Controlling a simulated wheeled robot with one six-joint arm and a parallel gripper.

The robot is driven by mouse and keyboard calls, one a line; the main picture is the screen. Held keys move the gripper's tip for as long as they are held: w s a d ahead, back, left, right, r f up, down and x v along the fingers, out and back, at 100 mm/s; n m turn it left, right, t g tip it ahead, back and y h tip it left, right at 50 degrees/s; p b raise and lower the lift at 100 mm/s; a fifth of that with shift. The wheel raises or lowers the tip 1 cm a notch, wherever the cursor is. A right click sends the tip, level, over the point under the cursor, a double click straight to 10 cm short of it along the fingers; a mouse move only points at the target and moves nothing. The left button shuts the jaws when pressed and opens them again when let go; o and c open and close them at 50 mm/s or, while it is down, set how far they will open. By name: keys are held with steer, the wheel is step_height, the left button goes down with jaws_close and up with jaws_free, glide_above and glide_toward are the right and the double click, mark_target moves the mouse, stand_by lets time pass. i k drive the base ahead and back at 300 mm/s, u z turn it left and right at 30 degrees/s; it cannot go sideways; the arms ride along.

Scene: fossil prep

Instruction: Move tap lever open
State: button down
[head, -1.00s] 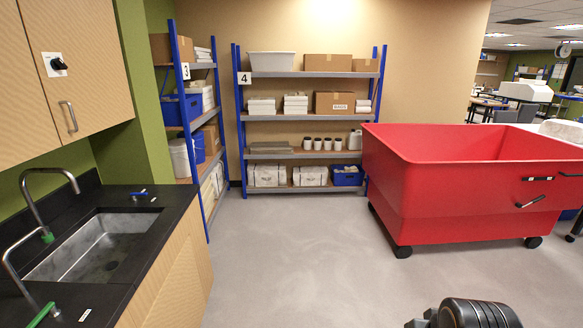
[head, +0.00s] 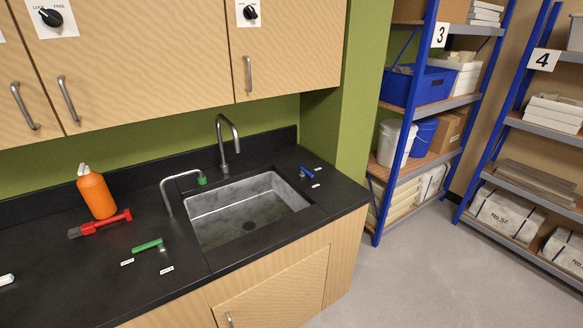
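Two tap levers show on the black counter by the sink (head: 218,245). A green lever (head: 147,245) lies left of the sink, with two small white labels (head: 127,262) near it that are too small to read. A tall curved metal spout (head: 229,140) stands behind the sink. A lower thin spout (head: 166,195) with a green tip reaches over the sink's left side. No water is seen running. My gripper is not in view.
An orange bottle (head: 96,194) and a red-handled brush (head: 100,224) stand and lie left of the green lever. Wooden cabinets (head: 160,60) hang above. Shelves 3 (head: 425,105) and 4 (head: 540,125) stand at right. The grey floor (head: 400,280) before them is clear.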

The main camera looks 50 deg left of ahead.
mark_target(302, 170)
steer(key=u, duration=0.65)
steer(key=i, duration=1.05)
steer(key=u, duration=1.95)
steer(key=i, duration=0.9)
steer(key=u, duration=0.65)
